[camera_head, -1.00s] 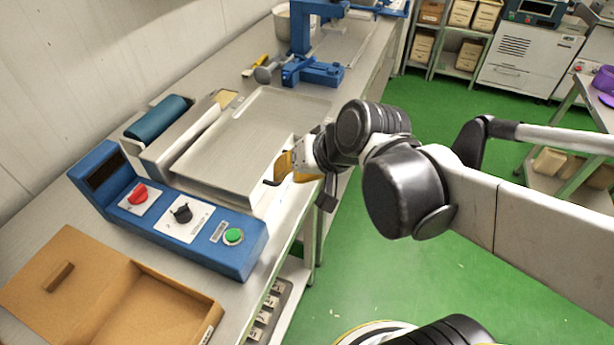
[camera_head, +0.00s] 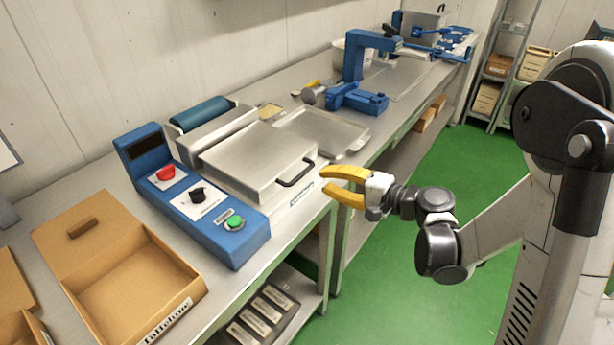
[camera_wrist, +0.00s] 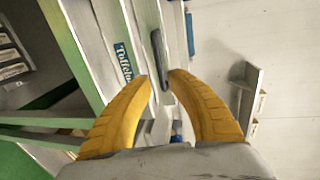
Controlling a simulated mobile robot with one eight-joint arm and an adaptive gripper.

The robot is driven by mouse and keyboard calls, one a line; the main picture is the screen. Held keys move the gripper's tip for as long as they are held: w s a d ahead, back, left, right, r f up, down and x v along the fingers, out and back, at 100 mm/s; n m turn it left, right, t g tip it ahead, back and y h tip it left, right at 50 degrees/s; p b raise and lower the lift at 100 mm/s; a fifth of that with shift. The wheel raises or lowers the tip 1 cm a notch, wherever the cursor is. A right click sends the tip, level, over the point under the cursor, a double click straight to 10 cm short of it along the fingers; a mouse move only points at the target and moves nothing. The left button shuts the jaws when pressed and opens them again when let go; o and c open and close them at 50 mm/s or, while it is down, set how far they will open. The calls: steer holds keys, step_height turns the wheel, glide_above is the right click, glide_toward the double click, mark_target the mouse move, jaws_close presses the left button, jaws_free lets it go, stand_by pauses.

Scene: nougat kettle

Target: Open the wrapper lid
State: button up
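The wrapper machine's silver lid (camera_head: 255,155) lies flat, looking shut, behind the blue control panel in the head view. Its dark handle (camera_head: 297,174) sticks out from the lid's front right side. My gripper (camera_head: 326,179) has yellow fingers spread apart, to the right of the handle with a small gap. In the wrist view, the dark handle (camera_wrist: 160,58) lies straight ahead of my gripper (camera_wrist: 161,80), its near end close to the fingertips. Nothing is visibly held.
The blue control panel (camera_head: 192,198) has red, black and green controls. An open cardboard box (camera_head: 125,285) stands at the front left. A shallow metal tray (camera_head: 325,131) lies beyond the lid, and a blue press (camera_head: 358,100) farther back. Green floor is open beside the bench.

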mark_target(305, 174)
steer(key=b+x, duration=0.2)
steer(key=x, duration=0.6)
jaws_close()
